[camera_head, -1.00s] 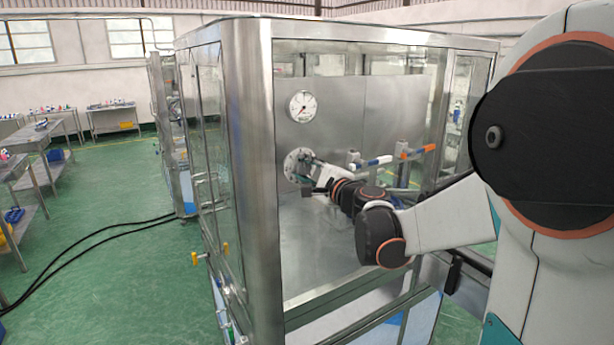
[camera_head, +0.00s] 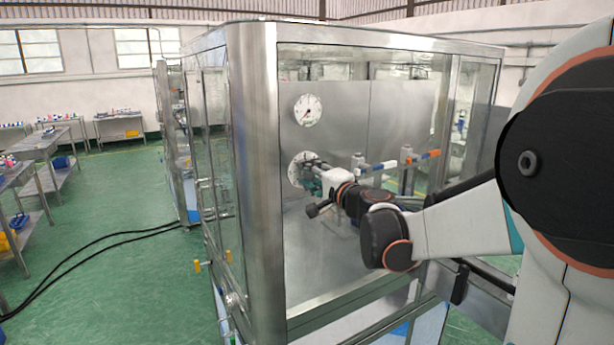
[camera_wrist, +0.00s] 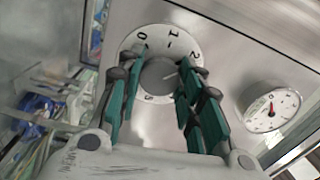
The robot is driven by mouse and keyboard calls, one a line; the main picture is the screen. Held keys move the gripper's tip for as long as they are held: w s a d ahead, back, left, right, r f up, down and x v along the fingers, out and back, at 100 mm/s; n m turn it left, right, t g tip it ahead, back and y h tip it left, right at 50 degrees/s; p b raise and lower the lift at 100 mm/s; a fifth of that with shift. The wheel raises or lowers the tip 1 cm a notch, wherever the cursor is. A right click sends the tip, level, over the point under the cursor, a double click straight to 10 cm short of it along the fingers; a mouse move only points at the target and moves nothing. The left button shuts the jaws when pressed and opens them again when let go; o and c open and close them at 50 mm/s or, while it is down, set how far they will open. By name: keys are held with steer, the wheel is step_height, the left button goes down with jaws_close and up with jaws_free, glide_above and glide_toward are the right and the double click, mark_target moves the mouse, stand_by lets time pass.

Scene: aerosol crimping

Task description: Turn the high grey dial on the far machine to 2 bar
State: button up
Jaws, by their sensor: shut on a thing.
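The grey dial (camera_wrist: 156,76) is a round knob at the centre of a white scale plate (camera_wrist: 133,38) marked 0, 1, 2 and more. A pale line on the knob points to the right, roughly toward the 2; the exact reading is hard to tell. My gripper (camera_wrist: 153,90) has its two green fingers on either side of the knob, shut on it. In the head view the scale plate (camera_head: 294,168) is on the metal back panel, and my gripper (camera_head: 322,170) partly covers it.
A round pressure gauge (camera_head: 308,110) with a red needle is above the dial; it also shows in the wrist view (camera_wrist: 284,103). The metal corner post (camera_head: 256,190) is left of my arm.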

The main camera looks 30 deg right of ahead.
steer(key=o, duration=1.1)
steer(key=shift+w, duration=0.1)
steer(key=shift+c, duration=0.2)
